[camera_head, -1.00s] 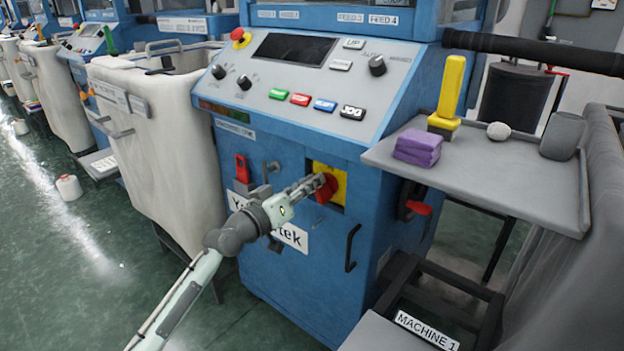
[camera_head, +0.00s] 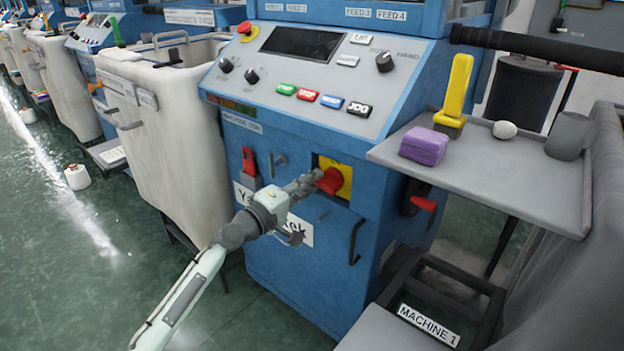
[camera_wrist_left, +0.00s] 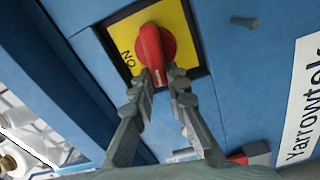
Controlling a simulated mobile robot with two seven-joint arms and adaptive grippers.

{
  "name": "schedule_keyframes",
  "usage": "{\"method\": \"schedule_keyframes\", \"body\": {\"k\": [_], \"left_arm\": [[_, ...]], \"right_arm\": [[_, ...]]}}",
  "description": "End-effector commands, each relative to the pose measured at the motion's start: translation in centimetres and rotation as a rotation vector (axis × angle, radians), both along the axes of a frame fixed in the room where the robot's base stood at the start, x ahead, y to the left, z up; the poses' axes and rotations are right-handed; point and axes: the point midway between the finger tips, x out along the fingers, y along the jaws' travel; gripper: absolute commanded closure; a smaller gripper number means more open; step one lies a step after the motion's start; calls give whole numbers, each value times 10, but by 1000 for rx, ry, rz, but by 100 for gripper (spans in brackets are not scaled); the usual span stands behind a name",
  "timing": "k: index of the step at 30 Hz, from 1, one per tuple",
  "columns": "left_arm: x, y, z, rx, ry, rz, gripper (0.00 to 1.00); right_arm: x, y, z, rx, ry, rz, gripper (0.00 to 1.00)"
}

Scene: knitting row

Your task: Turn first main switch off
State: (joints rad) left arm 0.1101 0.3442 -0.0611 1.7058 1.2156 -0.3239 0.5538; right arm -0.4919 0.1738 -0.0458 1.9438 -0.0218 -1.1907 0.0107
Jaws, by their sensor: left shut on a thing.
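The red main switch handle (camera_head: 331,181) sits on a yellow square plate (camera_head: 346,178) on the blue machine's front. In the left wrist view the red handle (camera_wrist_left: 153,48) points mostly down toward my fingers, with the printed "ON" to its left. My left gripper (camera_head: 315,181) reaches it from the left. In the left wrist view its two fingers (camera_wrist_left: 165,82) are shut on the handle's lower end, one on either side. Part of the handle is hidden by the fingers in the head view. My right gripper is not in view.
A red-handled lever (camera_head: 248,160) is left of the switch, and a black door handle (camera_head: 355,242) below it. A grey shelf (camera_head: 480,172) with a purple block (camera_head: 424,147) juts out at right. A pale bin (camera_head: 175,140) stands at left.

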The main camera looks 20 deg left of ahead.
Motion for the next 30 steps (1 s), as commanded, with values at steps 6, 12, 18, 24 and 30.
{"method": "schedule_keyframes", "body": {"k": [6, 12, 18, 24, 30], "left_arm": [[0, 0, -3, -112, 40, 1, 100], [0, 0, -4, -168, 61, 0, 100], [0, 0, -5, -190, 69, 0, 100], [0, 0, -5, -192, 70, 0, 100], [0, 0, -5, -191, 69, 0, 80]], "right_arm": [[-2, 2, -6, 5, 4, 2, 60], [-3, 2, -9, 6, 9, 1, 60], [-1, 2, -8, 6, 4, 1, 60], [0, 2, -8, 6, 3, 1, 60], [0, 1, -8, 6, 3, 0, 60]]}}
